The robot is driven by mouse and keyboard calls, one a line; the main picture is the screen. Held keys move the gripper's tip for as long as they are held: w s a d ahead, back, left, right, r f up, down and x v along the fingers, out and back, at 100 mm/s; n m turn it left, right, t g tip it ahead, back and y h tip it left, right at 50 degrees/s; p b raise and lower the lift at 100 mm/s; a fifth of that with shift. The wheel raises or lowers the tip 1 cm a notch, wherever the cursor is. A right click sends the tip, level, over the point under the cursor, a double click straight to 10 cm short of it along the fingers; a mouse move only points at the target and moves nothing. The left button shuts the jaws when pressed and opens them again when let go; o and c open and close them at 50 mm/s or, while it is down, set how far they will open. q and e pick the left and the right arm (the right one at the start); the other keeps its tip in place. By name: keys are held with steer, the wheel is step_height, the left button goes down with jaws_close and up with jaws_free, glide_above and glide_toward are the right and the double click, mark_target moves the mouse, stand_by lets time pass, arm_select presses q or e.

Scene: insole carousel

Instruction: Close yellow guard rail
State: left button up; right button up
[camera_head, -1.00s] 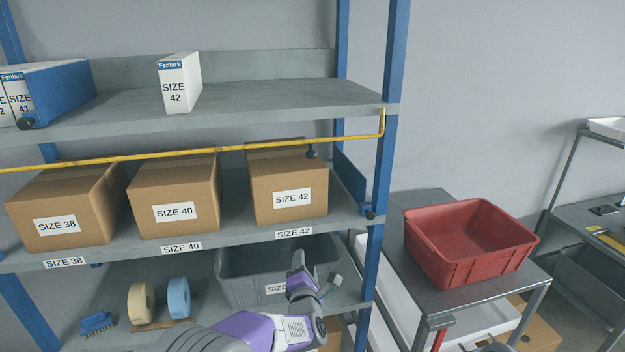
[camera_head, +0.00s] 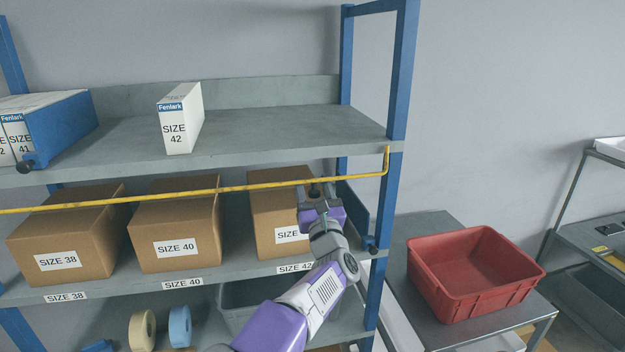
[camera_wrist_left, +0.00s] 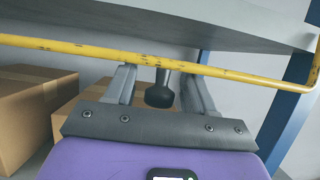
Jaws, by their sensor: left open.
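The yellow guard rail (camera_head: 222,190) runs across the front of the middle shelf bay, above the size boxes. Its right end bends up to the blue post. A dark knob (camera_head: 315,189) hangs from the rail near its right end. My left gripper (camera_head: 317,190) is at this knob, in front of the SIZE 42 box (camera_head: 266,212). In the left wrist view the rail (camera_wrist_left: 110,54) crosses the picture, and the knob (camera_wrist_left: 159,95) sits between the two open fingers (camera_wrist_left: 160,85). Whether the fingers touch it is not clear. My right gripper is out of view.
Boxes SIZE 38 (camera_head: 70,232) and SIZE 40 (camera_head: 180,225) stand on the middle shelf. A white SIZE 42 carton (camera_head: 180,122) stands on the shelf above. A blue post (camera_head: 394,150) is close right of my arm. A red bin (camera_head: 470,275) sits on a side table.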

arm_select(q)
steer(key=shift+w, duration=0.25)
jaws_close()
steer(key=shift+a, duration=0.1)
